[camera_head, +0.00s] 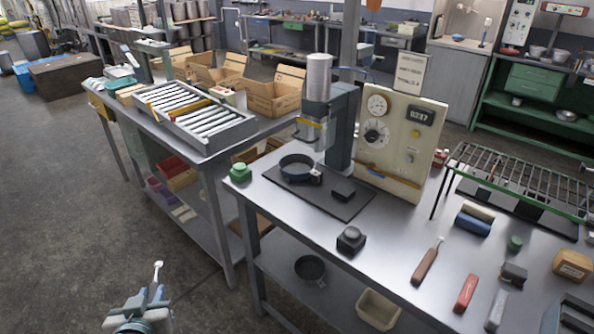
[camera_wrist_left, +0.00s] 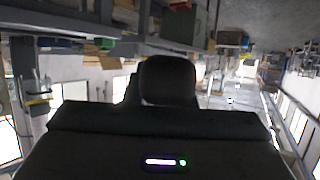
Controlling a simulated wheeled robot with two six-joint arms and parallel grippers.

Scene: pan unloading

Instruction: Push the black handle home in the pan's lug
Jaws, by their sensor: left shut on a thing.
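A small black pan (camera_head: 297,169) sits on a dark mat (camera_head: 326,207) on the metal bench, under the head of a press-like machine. A short lug (camera_head: 317,177) shows on its right front side. A low black block (camera_head: 343,195) lies on the mat right of the pan, apart from it; I cannot tell whether it is the handle. My left gripper (camera_head: 154,292) is low at the bottom left, over the floor and far from the pan. It is shut on a small pale round-ended thing (camera_head: 158,268). My right gripper is out of view.
A gauge box (camera_head: 400,145) stands right of the press (camera_head: 341,125). A dark knobbed block (camera_head: 350,240) sits at the bench's front edge; a green knob (camera_head: 240,172) is at the left corner. Tools lie at the right. A roller table (camera_head: 200,113) stands left; floor between is open.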

